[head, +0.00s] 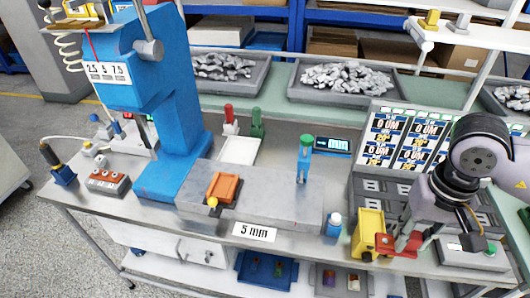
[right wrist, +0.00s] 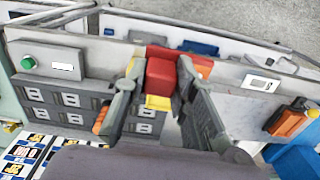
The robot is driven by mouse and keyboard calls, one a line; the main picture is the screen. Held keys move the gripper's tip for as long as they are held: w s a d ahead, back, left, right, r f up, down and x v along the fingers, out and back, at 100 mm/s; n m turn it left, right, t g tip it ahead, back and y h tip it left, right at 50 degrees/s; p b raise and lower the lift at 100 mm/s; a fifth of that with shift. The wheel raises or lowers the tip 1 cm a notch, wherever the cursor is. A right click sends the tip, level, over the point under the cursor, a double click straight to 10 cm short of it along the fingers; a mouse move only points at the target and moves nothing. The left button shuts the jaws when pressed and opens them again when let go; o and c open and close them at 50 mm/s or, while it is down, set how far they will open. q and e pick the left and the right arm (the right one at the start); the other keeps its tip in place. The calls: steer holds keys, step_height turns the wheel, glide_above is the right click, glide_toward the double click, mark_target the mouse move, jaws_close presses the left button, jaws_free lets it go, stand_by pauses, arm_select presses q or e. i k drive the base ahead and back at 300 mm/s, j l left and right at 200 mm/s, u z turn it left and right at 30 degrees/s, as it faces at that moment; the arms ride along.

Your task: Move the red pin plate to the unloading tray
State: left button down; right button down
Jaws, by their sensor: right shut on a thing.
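My right gripper (head: 407,246) is at the front right of the workbench, and its two fingers also show in the right wrist view (right wrist: 160,85). It is shut on a red piece (right wrist: 159,77), which looks like the red pin plate; its red also shows in the head view (head: 384,243). The fingers hide part of it. A yellow block (head: 369,228) stands close beside it at the left. Whether the red piece touches the bench or the block cannot be told. Which tray is the unloading tray is unclear. My left gripper is not in view.
A blue tray (head: 249,276) and a grey tray (head: 325,290) lie on the shelf below the bench front. A small bottle (head: 334,224) stands left of the yellow block.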

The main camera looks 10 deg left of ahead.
mark_target(237, 158)
steer(key=j, duration=0.7)
steer(key=i+j+u, duration=0.1)
steer(key=j, duration=0.6)
steer(key=i+j, duration=0.1)
steer(key=j, duration=0.6)
steer(key=i+j, duration=0.35)
steer(key=i, duration=0.15)
steer(key=j+u, duration=0.05)
